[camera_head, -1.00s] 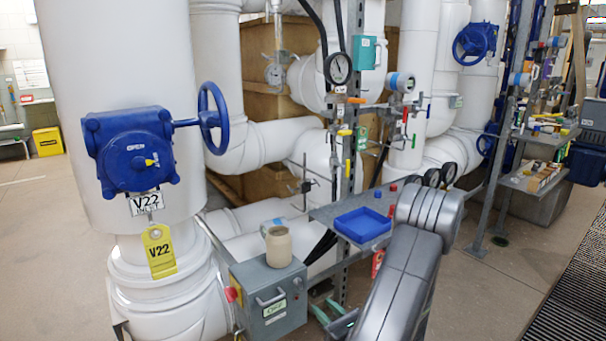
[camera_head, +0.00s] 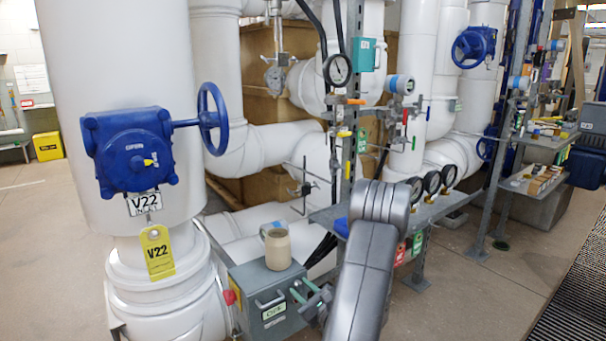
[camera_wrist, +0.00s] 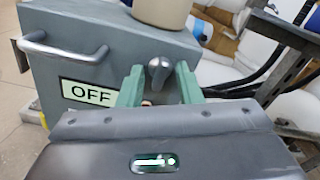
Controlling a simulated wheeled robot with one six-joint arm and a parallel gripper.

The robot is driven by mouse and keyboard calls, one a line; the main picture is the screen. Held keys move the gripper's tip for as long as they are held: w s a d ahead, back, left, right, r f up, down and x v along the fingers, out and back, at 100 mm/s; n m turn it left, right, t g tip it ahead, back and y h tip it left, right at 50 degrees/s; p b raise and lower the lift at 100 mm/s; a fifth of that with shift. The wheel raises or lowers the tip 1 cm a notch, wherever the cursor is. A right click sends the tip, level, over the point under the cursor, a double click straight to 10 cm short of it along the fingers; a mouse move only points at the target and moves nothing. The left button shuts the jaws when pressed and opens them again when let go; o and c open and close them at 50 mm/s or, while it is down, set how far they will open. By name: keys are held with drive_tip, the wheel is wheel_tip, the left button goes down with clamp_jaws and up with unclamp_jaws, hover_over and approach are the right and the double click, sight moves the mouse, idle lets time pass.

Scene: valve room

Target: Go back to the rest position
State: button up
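My gripper (camera_head: 310,295) is at the right part of the front of a grey control box (camera_head: 252,287). In the wrist view my gripper (camera_wrist: 158,88) has its two green fingers spread apart. A grey rotary knob (camera_wrist: 158,73) on the box shows between them, with gaps on both sides. I cannot tell how deep the fingers reach around it. The label on the box (camera_wrist: 88,93) reads OFF. My arm crosses the lower middle of the head view.
A beige jar (camera_head: 277,246) stands on the box. A metal shelf (camera_head: 425,212) behind my arm holds several gauges (camera_head: 432,182) and a partly hidden blue tray (camera_head: 341,227). A white pipe with the blue V22 valve (camera_head: 130,152) stands left.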

drive_tip(key=n, duration=0.3)
drive_tip(key=n+p, duration=0.1)
drive_tip(key=n, duration=0.3)
drive_tip(key=n+p, duration=0.2)
drive_tip(key=n, duration=0.3)
drive_tip(key=shift+r+p, duration=0.1)
drive_tip(key=shift+p, duration=0.25)
drive_tip(key=shift+n+p, duration=0.35)
drive_tip(key=shift+n, duration=0.35)
